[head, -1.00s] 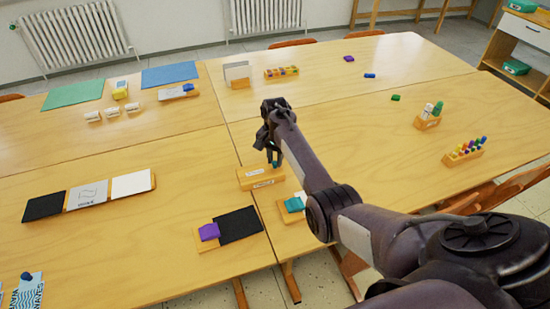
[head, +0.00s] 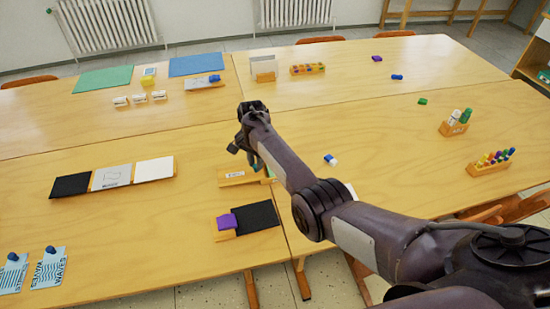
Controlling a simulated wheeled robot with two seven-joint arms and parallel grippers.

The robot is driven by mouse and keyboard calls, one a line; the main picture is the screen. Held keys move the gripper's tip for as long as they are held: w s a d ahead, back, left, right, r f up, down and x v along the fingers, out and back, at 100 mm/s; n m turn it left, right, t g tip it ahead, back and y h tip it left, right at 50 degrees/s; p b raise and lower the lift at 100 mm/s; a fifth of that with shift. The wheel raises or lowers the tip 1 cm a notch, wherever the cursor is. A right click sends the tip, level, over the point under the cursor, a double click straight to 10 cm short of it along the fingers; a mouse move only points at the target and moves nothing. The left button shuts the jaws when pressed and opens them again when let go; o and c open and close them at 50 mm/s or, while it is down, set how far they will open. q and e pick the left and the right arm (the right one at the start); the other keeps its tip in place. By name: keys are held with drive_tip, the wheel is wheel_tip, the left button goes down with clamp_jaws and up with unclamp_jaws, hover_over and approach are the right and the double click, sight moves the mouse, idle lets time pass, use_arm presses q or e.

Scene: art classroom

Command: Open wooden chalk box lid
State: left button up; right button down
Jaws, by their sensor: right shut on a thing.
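The wooden chalk box (head: 232,177), light wood with a small white label, sits on the near table close to the seam, left of my right forearm. My right gripper (head: 243,155) is over the box's back edge, its dark fingers pointing down. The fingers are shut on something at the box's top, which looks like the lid. The contact is small and partly hidden by the fingers and arm, and I cannot tell how far the lid is raised. My left gripper is not in view.
A black mat (head: 262,216) with a purple block (head: 227,221) lies in front of the box. A row of black, grey and white panels (head: 112,177) lies to the left. A blue-and-white eraser (head: 331,159) is right of my arm. Marker holders (head: 489,168) stand far right.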

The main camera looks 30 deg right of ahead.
drive_tip(key=shift+w+a, duration=0.1)
drive_tip(key=shift+a, duration=0.3)
drive_tip(key=c, duration=1.3)
unclamp_jaws()
drive_tip(key=shift+r, duration=3.9)
